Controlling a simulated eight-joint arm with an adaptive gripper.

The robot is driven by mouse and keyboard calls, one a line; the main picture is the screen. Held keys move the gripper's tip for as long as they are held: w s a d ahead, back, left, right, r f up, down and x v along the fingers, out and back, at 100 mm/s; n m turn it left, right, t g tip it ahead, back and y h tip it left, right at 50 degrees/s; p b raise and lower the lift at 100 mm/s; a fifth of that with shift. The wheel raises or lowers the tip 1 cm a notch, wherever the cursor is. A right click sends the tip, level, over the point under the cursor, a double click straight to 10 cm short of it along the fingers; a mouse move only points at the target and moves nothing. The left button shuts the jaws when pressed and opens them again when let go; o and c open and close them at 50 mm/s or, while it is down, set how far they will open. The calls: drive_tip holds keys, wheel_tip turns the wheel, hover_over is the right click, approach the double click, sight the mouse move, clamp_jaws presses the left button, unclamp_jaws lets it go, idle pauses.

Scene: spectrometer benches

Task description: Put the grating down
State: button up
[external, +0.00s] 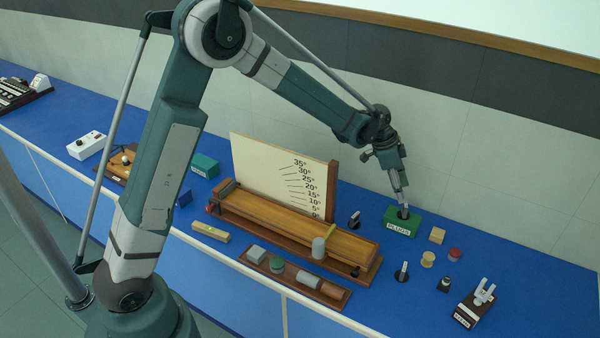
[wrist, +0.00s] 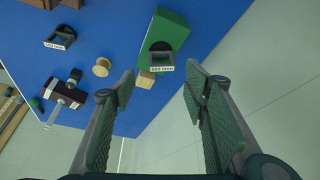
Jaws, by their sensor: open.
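A small dark grating mount with a white label (wrist: 162,62) shows on the green box marked PLUGS (external: 400,229). The box also shows in the wrist view (wrist: 158,34). In the external view the mount (external: 403,213) is a small dark shape on top of the box, just below my gripper (external: 400,203). In the wrist view my gripper (wrist: 160,82) is open, with its two green pads wide apart. The mount lies beyond the fingertips, in the gap between them, and nothing is clasped. A similar dark labelled mount (wrist: 60,37) stands apart on the blue bench.
A wooden cube (external: 437,235), a wooden spool (external: 428,259), a red-topped piece (external: 455,254) and a dark stand (external: 402,272) are near the box. A long wooden bench with an angle board (external: 285,175) stands to the left. The wall is close behind.

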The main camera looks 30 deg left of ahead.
drive_tip(key=shift+v, duration=1.45)
drive_tip(key=s+a+r+n+t, duration=0.1)
drive_tip(key=s+a+r+n, duration=0.1)
drive_tip(key=s+a+r, duration=0.3)
drive_tip(key=s+a+r+n+t+y, duration=0.1)
drive_tip(key=s+a+r, duration=0.4)
drive_tip(key=a, duration=0.5)
drive_tip(key=s+a+r+n+t, duration=0.1)
drive_tip(key=s+a+r+n, duration=0.2)
drive_tip(key=s+a+r, duration=0.2)
drive_tip(key=shift+s+a+r+y, duration=0.15)
drive_tip(key=shift+a+r, duration=0.4)
drive_tip(key=shift+a, duration=0.1)
drive_tip(key=shift+s+a+r+y, duration=0.15)
drive_tip(key=shift+a+r, duration=0.4)
drive_tip(key=shift+a, duration=0.1)
drive_tip(key=s+a+n+t+y, duration=0.1)
drive_tip(key=s+a+n, duration=0.2)
drive_tip(key=s+a, duration=0.5)
drive_tip(key=s+a+n+t+y, duration=0.1)
drive_tip(key=s+a+n, duration=0.3)
drive_tip(key=s+a, duration=0.5)
drive_tip(key=s+f, duration=0.1)
drive_tip(key=s, duration=0.6)
drive_tip(key=shift+n+t+y, duration=0.3)
drive_tip(key=shift+o, duration=0.3)
